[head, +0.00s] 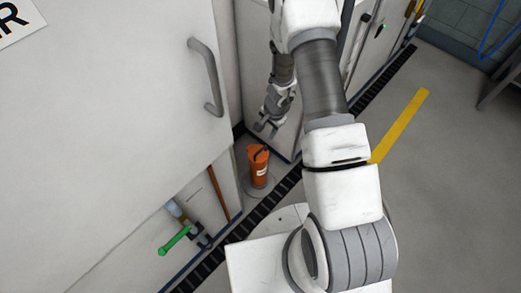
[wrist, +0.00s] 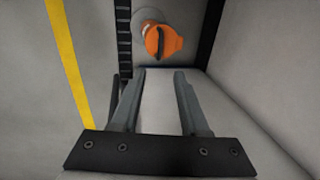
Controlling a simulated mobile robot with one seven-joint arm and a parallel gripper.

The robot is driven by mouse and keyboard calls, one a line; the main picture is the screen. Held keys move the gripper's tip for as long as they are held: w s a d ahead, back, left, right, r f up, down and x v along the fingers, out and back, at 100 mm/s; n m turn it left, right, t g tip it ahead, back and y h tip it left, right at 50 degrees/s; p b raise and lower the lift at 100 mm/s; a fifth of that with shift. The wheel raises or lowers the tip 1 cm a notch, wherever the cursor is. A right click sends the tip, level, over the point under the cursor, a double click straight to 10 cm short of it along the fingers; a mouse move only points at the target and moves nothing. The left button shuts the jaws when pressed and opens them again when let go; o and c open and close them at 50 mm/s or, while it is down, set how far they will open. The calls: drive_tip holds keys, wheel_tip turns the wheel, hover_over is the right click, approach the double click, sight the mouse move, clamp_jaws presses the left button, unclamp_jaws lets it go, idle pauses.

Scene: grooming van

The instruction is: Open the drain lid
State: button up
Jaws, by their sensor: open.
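An orange cylinder with a white label (head: 259,171) stands on a round grey base on the floor, beside the dark slotted floor strip. Its top has a dark part, which I take to be the drain lid, but I cannot tell clearly. In the wrist view the orange thing (wrist: 165,41) is seen from above, with a rounded end and a flap-like part to the right. My gripper (head: 265,128) is above and slightly right of it, apart from it. In the wrist view my gripper (wrist: 160,73) is open and empty, its fingers pointing toward the orange thing.
A white cabinet door with a grey handle (head: 209,77) stands at the left. A green-handled valve (head: 175,240) and a brown rod (head: 218,194) are low on the left. A white panel lies close behind my fingers. Open floor with a yellow stripe (head: 400,125) is to the right.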

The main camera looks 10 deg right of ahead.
sight(260, 151)
drive_tip(key=w+f+b, duration=0.1)
drive_tip(key=f, duration=0.4)
drive_tip(key=a+f+b, duration=0.1)
drive_tip(key=f+b, duration=0.1)
drive_tip(key=f, duration=0.3)
drive_tip(key=w+f+b, duration=0.1)
drive_tip(key=f, duration=0.5)
drive_tip(key=shift+w+a+b, duration=0.3)
drive_tip(key=shift+a+b, duration=0.05)
drive_tip(key=shift+a, duration=0.05)
clamp_jaws()
idle(0.4)
